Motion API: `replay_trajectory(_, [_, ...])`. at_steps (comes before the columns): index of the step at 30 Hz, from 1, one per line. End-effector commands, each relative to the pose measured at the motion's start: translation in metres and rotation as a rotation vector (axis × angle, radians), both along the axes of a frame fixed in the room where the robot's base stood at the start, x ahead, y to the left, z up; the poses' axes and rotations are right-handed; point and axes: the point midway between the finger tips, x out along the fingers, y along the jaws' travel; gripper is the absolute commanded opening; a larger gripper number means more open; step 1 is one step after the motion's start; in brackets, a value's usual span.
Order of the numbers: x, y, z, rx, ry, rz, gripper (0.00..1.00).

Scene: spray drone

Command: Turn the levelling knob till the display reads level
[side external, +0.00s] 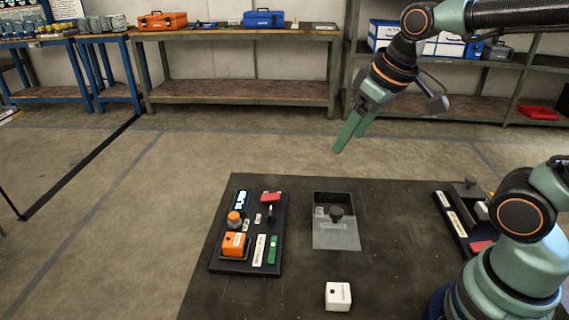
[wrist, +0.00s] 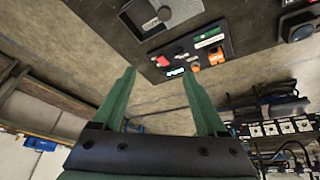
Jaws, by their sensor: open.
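A dark panel (side external: 217,267) lies on the left of the table, with a small lit display (side external: 241,200) showing blue-white characters too small to read. An orange round knob (side external: 234,217) stands below the display, above an orange block (side external: 234,243). I cannot tell which knob is the levelling one. The display also shows in the wrist view (wrist: 175,72). My gripper (side external: 350,142) is open and empty, high above the table's back edge, apart from both knobs.
A white box (side external: 338,296) stands near the table's front. A second dark panel (side external: 452,222) lies at the right beside my arm. Red, white and green parts crowd the left panel. Shelves and a workbench (side external: 240,35) stand far behind. Air around my gripper is clear.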

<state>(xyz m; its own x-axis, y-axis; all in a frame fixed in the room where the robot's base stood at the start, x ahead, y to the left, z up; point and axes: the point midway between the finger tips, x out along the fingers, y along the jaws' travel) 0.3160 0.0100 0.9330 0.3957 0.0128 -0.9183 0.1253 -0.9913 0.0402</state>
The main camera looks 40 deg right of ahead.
Motion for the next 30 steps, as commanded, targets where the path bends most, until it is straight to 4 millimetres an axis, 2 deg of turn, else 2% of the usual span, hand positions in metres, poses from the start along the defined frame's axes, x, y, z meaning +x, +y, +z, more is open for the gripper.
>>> replay_trajectory(1, [0.012,0.005,-0.001,-0.012,0.032,0.04,0.75])
replay_trajectory(8, [0.06,0.024,-0.013,-0.066,0.147,0.222,0.75])
replay_trajectory(14, [0.1,0.044,-0.041,-0.103,0.245,0.383,0.75])
replay_trajectory(18, [0.123,0.059,-0.068,-0.123,0.308,0.491,0.75])
replay_trajectory(24, [0.143,0.074,-0.1,-0.139,0.37,0.602,0.75])
replay_trajectory(30, [0.148,0.078,-0.114,-0.144,0.39,0.638,0.75])
